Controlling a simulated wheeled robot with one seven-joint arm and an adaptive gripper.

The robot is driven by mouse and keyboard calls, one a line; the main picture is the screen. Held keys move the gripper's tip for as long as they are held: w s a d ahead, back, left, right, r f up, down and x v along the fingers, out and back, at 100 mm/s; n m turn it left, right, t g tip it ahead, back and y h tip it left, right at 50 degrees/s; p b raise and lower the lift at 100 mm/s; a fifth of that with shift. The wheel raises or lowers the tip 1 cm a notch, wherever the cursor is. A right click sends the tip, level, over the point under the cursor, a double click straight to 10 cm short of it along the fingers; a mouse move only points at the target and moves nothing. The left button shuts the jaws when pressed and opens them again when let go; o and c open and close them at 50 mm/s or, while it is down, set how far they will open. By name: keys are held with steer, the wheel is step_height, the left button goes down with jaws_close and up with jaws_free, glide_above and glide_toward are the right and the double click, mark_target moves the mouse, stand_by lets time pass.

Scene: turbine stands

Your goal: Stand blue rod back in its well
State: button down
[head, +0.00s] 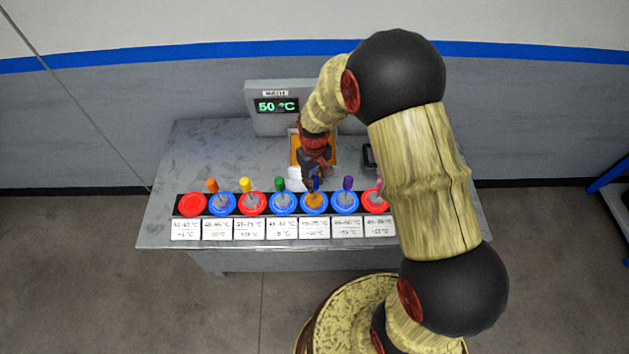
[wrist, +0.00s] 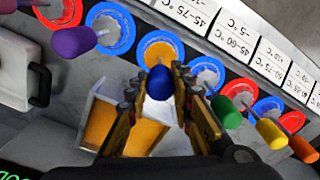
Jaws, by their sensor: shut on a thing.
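The blue rod (wrist: 160,83) is between my fingertips in the wrist view, its rounded top towards the camera. In the head view the blue rod (head: 316,184) shows as a small dark blue patch under my gripper (head: 317,176). My gripper (wrist: 160,76) is shut on it. Just beyond the rod is a well with an orange-yellow inside and a blue rim (wrist: 147,41), also in the head view (head: 315,202). The rod's lower end is hidden, so I cannot tell whether it is in the well.
The purple rod (head: 348,183) and green rod (head: 280,184) stand close on either side. Yellow (head: 245,185) and orange (head: 212,185) rods stand further left. White label cards (head: 315,228) line the front. An orange-filled tray (wrist: 118,123) and the display reading 50 °C (head: 276,106) are behind.

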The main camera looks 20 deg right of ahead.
steer(key=shift+s+f, duration=0.4)
steer(key=shift+f, duration=0.2)
steer(key=c, duration=1.9)
jaws_free()
steer(key=shift+w, duration=0.15)
steer(key=shift+o, duration=0.5)
steer(key=shift+w, duration=0.3)
steer(key=shift+o, duration=1.3)
steer(key=shift+s+r, duration=0.15)
steer(key=shift+o, duration=0.3)
steer(key=shift+o, duration=0.8)
steer(key=shift+r, duration=0.1)
